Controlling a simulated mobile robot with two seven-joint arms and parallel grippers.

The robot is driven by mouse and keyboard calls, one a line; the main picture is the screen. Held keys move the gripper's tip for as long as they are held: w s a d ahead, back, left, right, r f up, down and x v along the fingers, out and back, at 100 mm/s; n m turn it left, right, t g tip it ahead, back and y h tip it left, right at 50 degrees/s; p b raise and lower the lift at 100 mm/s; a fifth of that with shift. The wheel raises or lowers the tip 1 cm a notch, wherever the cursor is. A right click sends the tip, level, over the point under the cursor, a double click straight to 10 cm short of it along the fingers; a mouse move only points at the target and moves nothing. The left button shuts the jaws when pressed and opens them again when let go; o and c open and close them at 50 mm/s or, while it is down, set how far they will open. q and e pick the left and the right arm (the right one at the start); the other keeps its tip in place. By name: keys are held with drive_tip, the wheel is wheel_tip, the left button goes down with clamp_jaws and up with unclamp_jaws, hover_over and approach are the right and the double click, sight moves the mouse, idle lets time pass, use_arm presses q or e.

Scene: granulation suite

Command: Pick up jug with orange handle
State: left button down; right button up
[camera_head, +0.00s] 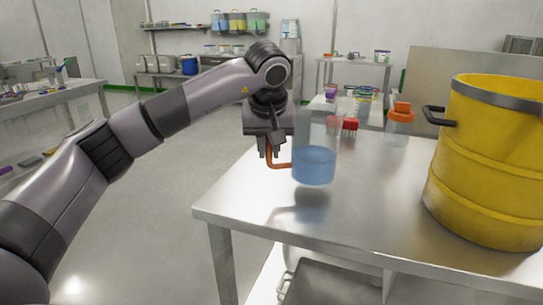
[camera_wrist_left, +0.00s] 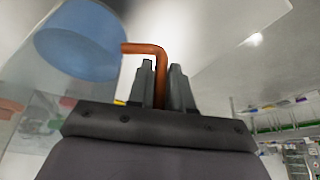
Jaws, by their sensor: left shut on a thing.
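The jug (camera_head: 314,167) is clear, with blue liquid in its lower part and an orange handle on its left side. In the head view it hangs above the near left part of the steel table, with a dark shadow below it. My left gripper (camera_head: 268,154) is shut on the orange handle. In the left wrist view the handle (camera_wrist_left: 147,49) runs between the two fingers of the gripper (camera_wrist_left: 162,72), and the blue base of the jug (camera_wrist_left: 78,42) shows at upper left. My right gripper is not in view.
The steel table (camera_head: 365,215) has free room in front. A large yellow drum (camera_head: 490,165) stands on its right. A clear bottle with an orange cap (camera_head: 399,125) and a red-topped item (camera_head: 350,125) stand behind the jug. Shelves and side tables line the back.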

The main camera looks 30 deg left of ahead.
use_arm(q)
wheel_tip(320, 180, up, 17)
drive_tip(key=p, duration=0.3)
drive_tip(key=shift+r+p, duration=0.15)
drive_tip(key=shift+p, duration=0.15)
